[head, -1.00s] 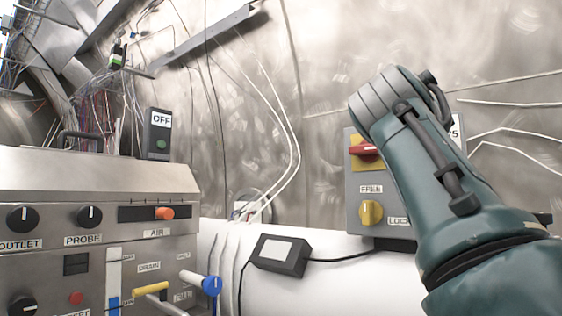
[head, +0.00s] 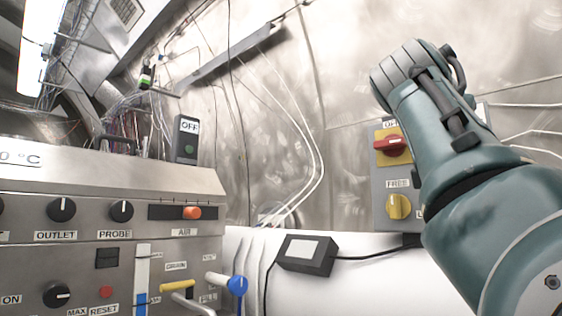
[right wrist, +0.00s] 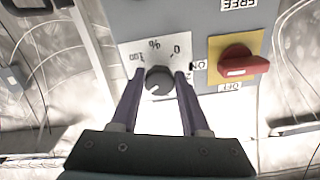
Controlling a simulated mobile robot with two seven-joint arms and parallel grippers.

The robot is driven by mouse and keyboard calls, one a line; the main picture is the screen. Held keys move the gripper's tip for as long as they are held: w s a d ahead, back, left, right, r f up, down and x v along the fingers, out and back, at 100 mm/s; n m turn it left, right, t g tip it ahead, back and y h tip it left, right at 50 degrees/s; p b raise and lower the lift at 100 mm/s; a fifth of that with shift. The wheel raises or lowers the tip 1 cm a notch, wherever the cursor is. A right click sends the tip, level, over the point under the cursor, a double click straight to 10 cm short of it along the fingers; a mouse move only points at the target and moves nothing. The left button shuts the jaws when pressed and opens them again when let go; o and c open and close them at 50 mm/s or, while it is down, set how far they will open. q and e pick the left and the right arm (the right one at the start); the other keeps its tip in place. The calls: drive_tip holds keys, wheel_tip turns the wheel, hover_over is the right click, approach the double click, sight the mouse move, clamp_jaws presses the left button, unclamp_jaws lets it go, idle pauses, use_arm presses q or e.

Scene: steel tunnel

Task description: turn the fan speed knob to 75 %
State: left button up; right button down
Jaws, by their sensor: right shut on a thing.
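The fan speed knob (right wrist: 159,80) is a dark round knob on a white plate marked 0, % and 100, shown upside down in the right wrist view. My right gripper (right wrist: 158,76) is shut on it, one finger on each side. Its pointer is too small to read surely. In the head view my right arm (head: 440,110) covers the knob and the fingers are hidden. My left gripper is not in view.
Beside the knob is a red switch on a yellow plate (right wrist: 237,68), also in the head view (head: 391,145), above a yellow knob (head: 398,206). A black box (head: 306,254) lies on the white ledge. A steel console (head: 110,185) with knobs and levers stands left.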

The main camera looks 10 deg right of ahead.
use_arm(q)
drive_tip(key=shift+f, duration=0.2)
use_arm(e)
drive_tip(key=shift+m, duration=0.6)
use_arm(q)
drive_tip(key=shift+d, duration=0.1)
use_arm(e)
drive_tip(key=shift+r, duration=0.1)
drive_tip(key=shift+c, duration=1.9)
unclamp_jaws()
